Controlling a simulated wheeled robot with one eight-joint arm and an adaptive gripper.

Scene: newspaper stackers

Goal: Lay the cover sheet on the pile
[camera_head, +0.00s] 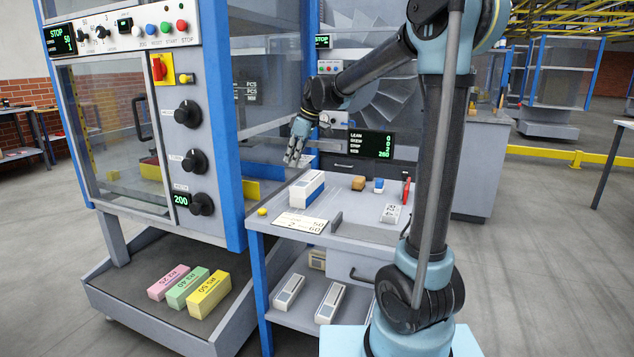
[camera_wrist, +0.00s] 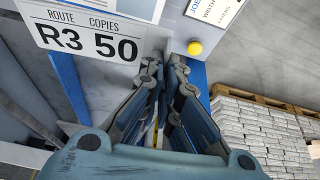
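The cover sheet (camera_wrist: 90,36), a white card reading "ROUTE COPIES R3 50", is at my gripper's fingertips in the wrist view. My gripper (camera_wrist: 166,66) has its fingers nearly together and appears shut on the sheet's edge; the exact contact is hidden. In the head view my gripper (camera_head: 292,158) hangs above the left back of the work table, and the sheet (camera_head: 305,161) shows as a thin pale strip beside the fingertips. The pile (camera_head: 308,189), a white bundle with blue on its side, lies on the table below and slightly right of my gripper, apart from the sheet.
A printed card (camera_head: 300,222) lies in front of the pile, and a yellow knob (camera_head: 262,211) is at the table's left corner. A small upright stop (camera_head: 336,222), blocks and a display (camera_head: 371,144) are to the right. The blue-framed machine (camera_head: 222,120) stands close on the left.

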